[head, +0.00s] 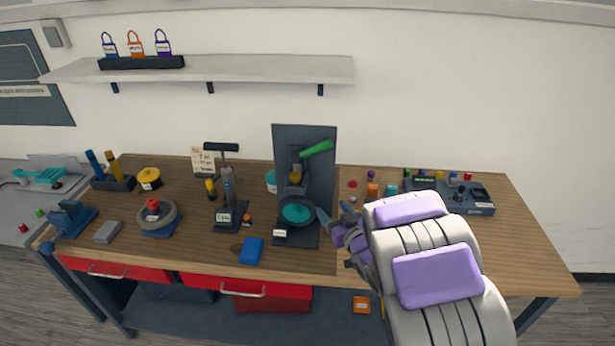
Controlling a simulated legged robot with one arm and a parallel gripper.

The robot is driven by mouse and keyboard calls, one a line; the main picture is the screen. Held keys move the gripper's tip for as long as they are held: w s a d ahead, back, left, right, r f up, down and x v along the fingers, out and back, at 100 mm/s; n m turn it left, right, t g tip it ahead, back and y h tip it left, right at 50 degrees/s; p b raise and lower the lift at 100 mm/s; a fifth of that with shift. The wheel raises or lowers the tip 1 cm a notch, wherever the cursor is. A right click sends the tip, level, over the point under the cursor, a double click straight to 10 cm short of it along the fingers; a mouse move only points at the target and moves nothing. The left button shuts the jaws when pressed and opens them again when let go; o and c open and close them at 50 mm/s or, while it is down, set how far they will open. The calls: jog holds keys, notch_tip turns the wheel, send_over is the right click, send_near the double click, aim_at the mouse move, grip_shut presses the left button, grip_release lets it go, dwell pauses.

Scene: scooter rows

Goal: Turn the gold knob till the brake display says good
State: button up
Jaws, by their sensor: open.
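A small gold knob (296,177) shows on the dark upright brake stand (318,145) at the middle of the workbench. A green lever (317,149) sticks out above it, and a dark wheel with a teal centre (297,213) sits below. My gripper (336,215) is open and empty, just right of the wheel and lower than the knob. Whether it touches the wheel cannot be told. No readable brake display shows on the stand; a small green screen (425,180) is on a dark console at the right, its text too small to read.
A blue block (251,250) and a black pump (228,190) stand left of the brake stand. Small coloured parts sit behind my arm near the console (470,196). A wall shelf (230,70) hangs above.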

jog(key=a+y, duration=0.2)
jog(key=b, duration=0.1)
send_near(298, 179)
jog(key=shift+n, duration=0.3)
jog(key=x, duration=0.8)
jog(key=shift+w+a+f, duration=0.1)
jog(key=shift+w+a, duration=0.1)
jog(key=shift+a, duration=0.2)
jog(key=shift+w+a, duration=0.1)
jog(key=shift+w, duration=0.7)
jog(key=shift+a, duration=0.15)
jog(key=shift+a, duration=0.1)
jog(key=shift+c, duration=1.3)
jog(key=c, duration=0.8)
